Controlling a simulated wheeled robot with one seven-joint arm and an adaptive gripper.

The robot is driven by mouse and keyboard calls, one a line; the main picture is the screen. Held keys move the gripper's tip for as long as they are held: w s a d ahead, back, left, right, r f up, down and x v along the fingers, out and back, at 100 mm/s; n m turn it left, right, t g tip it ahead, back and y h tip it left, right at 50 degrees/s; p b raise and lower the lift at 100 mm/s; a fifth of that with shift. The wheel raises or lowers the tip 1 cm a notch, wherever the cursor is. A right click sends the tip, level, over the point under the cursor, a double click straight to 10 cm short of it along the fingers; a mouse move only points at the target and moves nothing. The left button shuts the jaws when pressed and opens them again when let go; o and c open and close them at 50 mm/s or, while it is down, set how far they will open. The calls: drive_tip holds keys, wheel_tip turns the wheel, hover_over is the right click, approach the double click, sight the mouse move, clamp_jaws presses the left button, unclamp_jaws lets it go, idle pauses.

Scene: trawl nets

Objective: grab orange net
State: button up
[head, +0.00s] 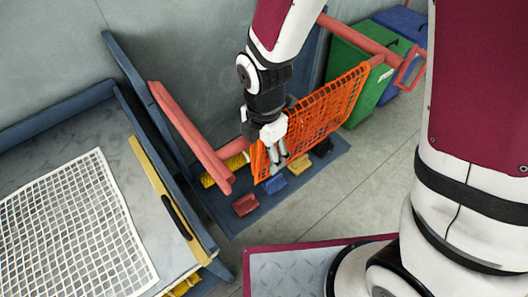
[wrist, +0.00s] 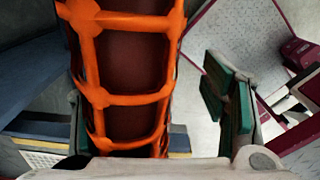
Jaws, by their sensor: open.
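The orange net (head: 325,115) hangs over a red rail in the head view, its mesh sloping down toward the left. My gripper (head: 276,158) is at the net's near left end, open. In the wrist view the orange net (wrist: 130,98) runs up the middle, between the green-padded fingers of my gripper (wrist: 155,105). The right finger stands clear of the mesh with a gap. The left finger is mostly hidden behind the net's edge, so I cannot tell whether it touches.
A red rail frame (head: 190,135) stands around the net. A white net (head: 75,230) lies on a grey table (head: 20,165) at left. Green (head: 375,65) and blue (head: 403,25) bins stand behind.

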drive_tip(key=shift+f, duration=0.25)
clamp_jaws()
wheel_tip(320, 180, up, 12)
drive_tip(key=p, duration=0.6)
drive_tip(key=shift+p, duration=0.4)
